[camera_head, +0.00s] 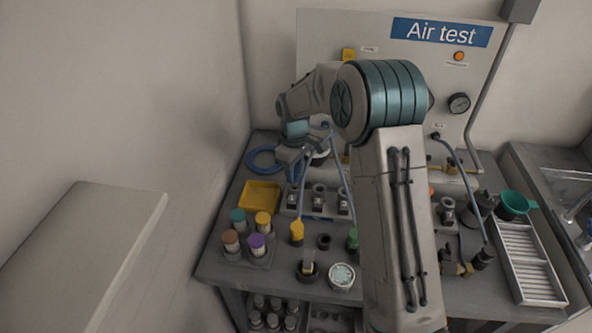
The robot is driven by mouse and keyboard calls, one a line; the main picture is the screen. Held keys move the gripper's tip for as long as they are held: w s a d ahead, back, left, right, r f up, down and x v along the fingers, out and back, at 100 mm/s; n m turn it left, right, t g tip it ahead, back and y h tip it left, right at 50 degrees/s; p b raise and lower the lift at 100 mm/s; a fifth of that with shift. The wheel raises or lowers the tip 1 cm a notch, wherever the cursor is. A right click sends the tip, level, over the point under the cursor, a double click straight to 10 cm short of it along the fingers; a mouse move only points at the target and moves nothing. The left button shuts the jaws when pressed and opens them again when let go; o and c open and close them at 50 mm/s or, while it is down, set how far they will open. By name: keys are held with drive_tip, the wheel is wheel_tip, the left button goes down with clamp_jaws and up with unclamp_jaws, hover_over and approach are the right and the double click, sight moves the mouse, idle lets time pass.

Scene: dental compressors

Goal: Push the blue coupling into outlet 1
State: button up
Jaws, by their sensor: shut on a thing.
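My gripper (293,160) points down at the back left of the bench, over the left end of a row of three outlets. It is shut on the blue coupling (294,174), which shows only as a small blue piece below the fingers. The leftmost outlet (292,200), seemingly outlet 1, is directly below the coupling. The middle outlet (318,199) and the right outlet (344,203) stand beside it. Whether the coupling touches the outlet or is apart from it, I cannot tell at this size.
A blue hose coil (262,158) and a yellow tray (260,195) lie to the left. Yellow (297,231) and green (352,239) couplings stand in front. Coloured-cap jars (248,240) are at front left. My arm hides the bench's middle right. A slatted white tray (527,262) lies far right.

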drive_tip(key=shift+f, duration=0.15)
drive_tip(key=shift+f+b, duration=1)
drive_tip(key=shift+f, duration=0.35)
drive_tip(key=o, duration=1.1)
drive_tip(key=shift+r, duration=0.1)
wheel_tip(320, 180, up, 14)
drive_tip(key=shift+f+b, duration=0.1)
drive_tip(key=shift+b, duration=0.2)
